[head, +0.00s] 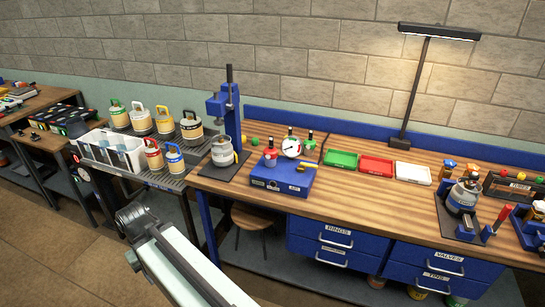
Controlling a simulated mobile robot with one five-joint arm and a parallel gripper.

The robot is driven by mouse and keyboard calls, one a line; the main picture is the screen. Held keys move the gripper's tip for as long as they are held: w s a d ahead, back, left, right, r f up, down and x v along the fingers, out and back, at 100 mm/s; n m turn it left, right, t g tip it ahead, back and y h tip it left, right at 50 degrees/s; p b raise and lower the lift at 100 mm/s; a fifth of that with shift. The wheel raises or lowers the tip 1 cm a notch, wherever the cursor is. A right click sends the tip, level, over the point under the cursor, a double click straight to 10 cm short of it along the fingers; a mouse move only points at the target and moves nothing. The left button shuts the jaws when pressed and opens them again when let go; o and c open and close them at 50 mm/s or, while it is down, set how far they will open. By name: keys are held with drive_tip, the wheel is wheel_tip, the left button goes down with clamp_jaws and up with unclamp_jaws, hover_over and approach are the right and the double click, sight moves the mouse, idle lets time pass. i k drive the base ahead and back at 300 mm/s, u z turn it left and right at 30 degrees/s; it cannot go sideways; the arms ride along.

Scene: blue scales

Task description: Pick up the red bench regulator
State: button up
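A small red regulator-like piece (270,157) with a dark top stands on the blue scale (272,183) near the left end of the wooden bench. A round white dial (291,147) is just right of it; I cannot tell whether they are joined. A yellow-handled part (303,167) lies at the scale's right side. My pale arm reaches in from the bottom edge, and its dark end (135,215) is in front of the bench, well to the lower left of the scale and apart from it. No fingers can be made out there.
A grey gas cylinder (222,152) stands left of the scale beside a blue press column (232,115). The bench front between scale and right-hand cylinder (462,196) is clear. A stool (252,218) stands below.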

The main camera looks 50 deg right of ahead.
sight(270, 153)
drive_tip(key=z, duration=0.05)
drive_tip(key=i, duration=1.45)
drive_tip(key=u, duration=0.1)
